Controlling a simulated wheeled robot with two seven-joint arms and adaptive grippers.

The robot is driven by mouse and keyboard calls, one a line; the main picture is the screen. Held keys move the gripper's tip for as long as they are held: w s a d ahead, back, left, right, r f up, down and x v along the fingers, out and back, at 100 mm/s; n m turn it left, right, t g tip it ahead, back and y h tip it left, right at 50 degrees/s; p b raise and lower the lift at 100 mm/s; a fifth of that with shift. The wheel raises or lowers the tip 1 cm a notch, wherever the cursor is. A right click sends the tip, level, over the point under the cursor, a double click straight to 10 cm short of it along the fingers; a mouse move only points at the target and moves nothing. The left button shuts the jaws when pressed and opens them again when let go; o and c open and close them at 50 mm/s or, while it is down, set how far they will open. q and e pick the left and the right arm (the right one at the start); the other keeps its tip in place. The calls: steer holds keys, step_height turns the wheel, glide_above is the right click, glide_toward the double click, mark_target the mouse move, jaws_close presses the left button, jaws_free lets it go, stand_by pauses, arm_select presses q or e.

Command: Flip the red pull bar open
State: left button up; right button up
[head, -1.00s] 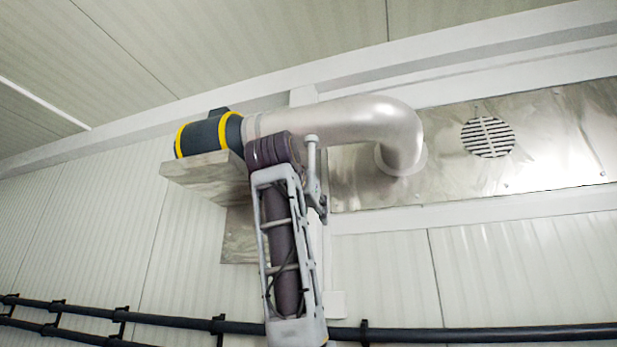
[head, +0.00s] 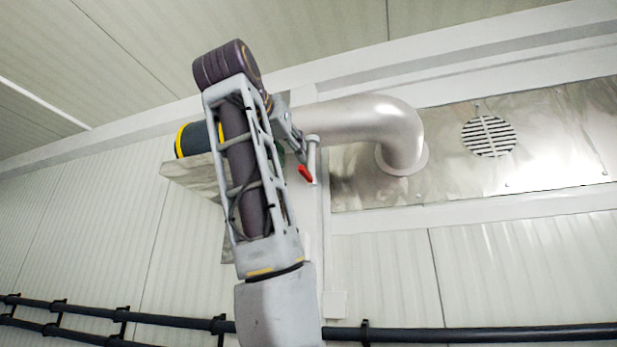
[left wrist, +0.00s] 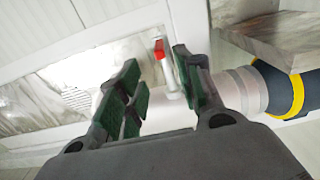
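The red pull bar (head: 305,174) is a small red lever hanging tilted at the lower side of a pale fitting (head: 312,150) beside the silver pipe. It also shows in the left wrist view (left wrist: 159,47), beyond the fingertips and roughly between them. My left gripper (left wrist: 156,64) is open, its green-padded fingers spread apart with nothing between them in contact. In the head view my left gripper (head: 297,143) is partly hidden by my arm and lies just above and left of the red bar. I cannot tell whether a finger touches the bar. My right gripper is not in view.
A silver bent pipe (head: 385,118) runs from a dark cylinder with yellow bands (head: 190,140) to a metal wall panel with a round vent (head: 488,137). A metal ledge (head: 192,175) sits below the cylinder. Black pipes (head: 470,334) run low along the wall.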

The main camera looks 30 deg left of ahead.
mark_target(308, 176)
arm_select(q)
steer(key=shift+w, duration=0.1)
steer(key=p+x, duration=0.4)
steer(key=x, duration=0.7)
steer(key=shift+w+a, duration=0.15)
steer(key=shift+w, duration=0.15)
steer(key=shift+w+a, duration=0.2)
steer(key=shift+w, duration=0.4)
steer(key=shift+w+p, duration=0.3)
steer(key=shift+c, duration=0.3)
steer(key=c, duration=0.7)
jaws_close()
